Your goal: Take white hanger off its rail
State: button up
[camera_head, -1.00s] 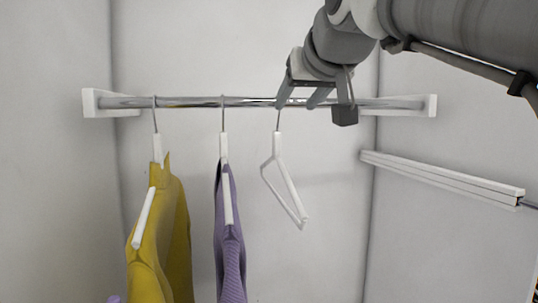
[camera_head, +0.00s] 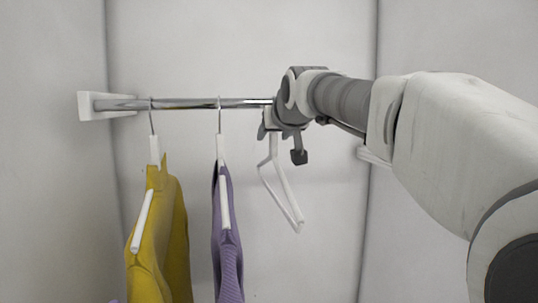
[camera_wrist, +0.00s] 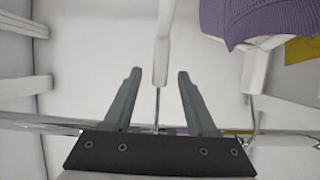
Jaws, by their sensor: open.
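The white hanger (camera_head: 288,194) hangs bare on the metal rail (camera_head: 185,103), right of two clothed hangers. My gripper (camera_head: 266,130) is at its top in the head view and hides its hook. In the wrist view, my open gripper (camera_wrist: 159,74) has one finger on each side of the white hanger's neck (camera_wrist: 161,62). The thin hook runs down between the fingers to the rail (camera_wrist: 38,125). The fingers look apart from the neck.
A yellow garment (camera_head: 172,235) and a purple garment (camera_head: 228,240) hang on white hangers to the left. A white bracket (camera_head: 86,106) holds the rail's left end. My arm covers the rail's right end. Pale walls close in the space.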

jog(key=shift+w+a+f, duration=0.1)
jog(key=shift+w+f, duration=0.1)
jog(key=shift+w, duration=0.45)
grip_shut()
dwell(0.9)
